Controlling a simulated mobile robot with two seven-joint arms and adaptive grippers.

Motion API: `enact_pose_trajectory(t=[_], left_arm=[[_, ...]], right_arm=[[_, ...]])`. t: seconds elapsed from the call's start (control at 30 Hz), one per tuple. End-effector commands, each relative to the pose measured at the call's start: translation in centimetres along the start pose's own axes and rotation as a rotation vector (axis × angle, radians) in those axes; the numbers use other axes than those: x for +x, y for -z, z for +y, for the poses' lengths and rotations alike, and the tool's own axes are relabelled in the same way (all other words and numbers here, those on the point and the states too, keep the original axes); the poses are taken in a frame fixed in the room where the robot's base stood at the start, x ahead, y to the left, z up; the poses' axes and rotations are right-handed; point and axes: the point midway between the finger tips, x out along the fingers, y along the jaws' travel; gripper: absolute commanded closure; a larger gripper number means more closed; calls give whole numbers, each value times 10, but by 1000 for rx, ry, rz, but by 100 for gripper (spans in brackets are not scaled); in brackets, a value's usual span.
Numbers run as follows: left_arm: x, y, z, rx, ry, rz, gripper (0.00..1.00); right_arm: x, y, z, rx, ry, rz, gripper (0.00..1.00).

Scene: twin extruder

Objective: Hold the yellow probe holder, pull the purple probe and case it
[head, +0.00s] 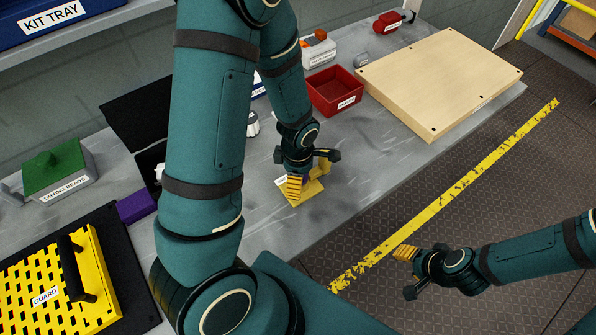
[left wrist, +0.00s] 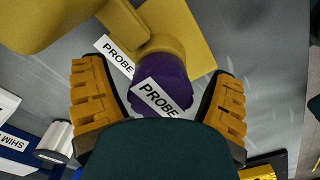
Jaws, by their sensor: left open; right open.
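The yellow probe holder (head: 310,192) stands on the grey bench, partly covered by my left gripper (head: 303,176). In the left wrist view the holder (left wrist: 185,35) is close, with the purple probe (left wrist: 165,72) seated in it. The probe and the holder both carry PROBE labels. My left gripper is open, with its orange-yellow fingers on either side of the probe and small gaps showing. My right gripper (head: 406,266) is open and empty over the floor, beyond the bench's front edge. A black open case (head: 152,108) lies behind my left arm, mostly hidden.
A red bin (head: 334,91) and a wooden board (head: 440,80) occupy the bench's right part. At left are a green-topped box (head: 55,168), a purple block (head: 136,206) and a yellow guard (head: 40,285). Bare bench lies right of the holder.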

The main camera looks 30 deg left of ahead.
Motion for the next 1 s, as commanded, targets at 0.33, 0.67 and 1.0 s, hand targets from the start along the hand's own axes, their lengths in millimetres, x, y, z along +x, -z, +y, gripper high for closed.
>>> enact_pose_trajectory(t=[0.33,0.67,1.0], left_arm=[[0,0,0,0,0,0,47],[0,0,0,0,0,0,15],[-5,0,1,0,-2,0,15]], right_arm=[[0,0,0,0,0,0,53],[0,0,0,0,0,0,53],[0,0,0,0,0,0,53]])
